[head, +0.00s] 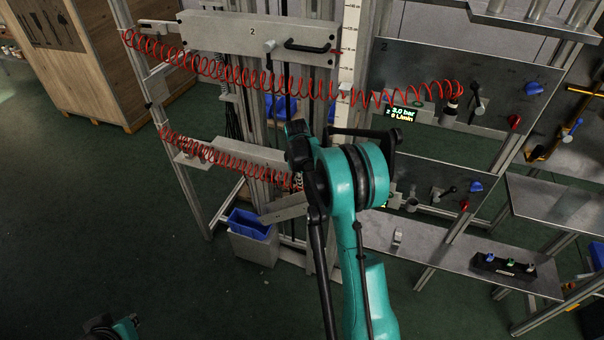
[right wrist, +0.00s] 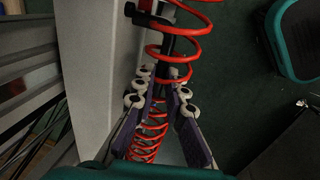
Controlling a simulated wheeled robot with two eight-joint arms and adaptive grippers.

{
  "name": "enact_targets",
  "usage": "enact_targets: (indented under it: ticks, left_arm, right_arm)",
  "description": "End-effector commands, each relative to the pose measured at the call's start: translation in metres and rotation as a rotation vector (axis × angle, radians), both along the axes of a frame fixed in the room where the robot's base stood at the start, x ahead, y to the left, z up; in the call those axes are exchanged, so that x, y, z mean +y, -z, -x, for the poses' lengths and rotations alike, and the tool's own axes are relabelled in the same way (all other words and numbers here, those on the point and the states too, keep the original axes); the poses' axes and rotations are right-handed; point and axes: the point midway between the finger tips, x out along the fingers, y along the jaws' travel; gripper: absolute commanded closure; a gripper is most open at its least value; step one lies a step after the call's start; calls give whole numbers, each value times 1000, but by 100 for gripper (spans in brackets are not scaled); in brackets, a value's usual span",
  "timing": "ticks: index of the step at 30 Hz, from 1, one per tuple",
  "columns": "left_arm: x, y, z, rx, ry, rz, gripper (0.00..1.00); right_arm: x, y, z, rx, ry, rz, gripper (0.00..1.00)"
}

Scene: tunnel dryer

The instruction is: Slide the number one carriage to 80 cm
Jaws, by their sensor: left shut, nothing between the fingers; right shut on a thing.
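The lower carriage (head: 240,154), a pale grey block on the vertical rails, is partly behind my right arm; its number is hidden. In the right wrist view its pale face (right wrist: 90,60) runs along the left. My right gripper (right wrist: 163,95) is shut on a dark bar (right wrist: 168,42), apparently the carriage's handle. A red coiled hose (right wrist: 150,140) passes close around the fingers. In the head view the right fingers are hidden by the arm. The vertical scale (head: 346,85) stands right of the rails; its figures are too small to read. My left gripper (head: 100,326) is shut and empty at the bottom left.
The upper carriage (head: 225,36), marked 2, has a black handle (head: 307,46) and a red coiled hose (head: 220,68). A blue bin (head: 250,224) stands below the lower carriage. Valve panels (head: 440,85) and a shelf (head: 440,257) are at the right.

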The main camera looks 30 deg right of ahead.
Motion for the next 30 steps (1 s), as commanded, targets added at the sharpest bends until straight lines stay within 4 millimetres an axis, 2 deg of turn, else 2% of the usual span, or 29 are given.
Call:
enact_targets:
  ticks: [3, 11, 12, 14, 24, 26, 30]
  left_arm:
    - [0, 4, 0, 0, 0, 0, 100]
    - [0, 3, 0, 0, 0, 0, 100]
    - [0, 3, 0, 0, 0, 0, 100]
    - [0, 3, 0, 0, 0, 0, 100]
    - [0, 3, 0, 0, 0, 0, 100]
    - [0, 3, 0, 0, 0, 0, 100]
    - [0, 2, 0, 0, 0, 0, 100]
  right_arm:
    - [0, 9, 0, 1, 0, -1, 100]
    - [1, 9, 1, 3, 0, -2, 100]
    - [1, 9, 1, 4, 0, -3, 81]
    - [1, 9, 1, 4, 0, -3, 68]
    - [1, 5, 1, 1, 0, -1, 68]
    - [1, 0, 1, 0, 0, 0, 68]
    - [5, -24, 4, 0, 0, 0, 68]
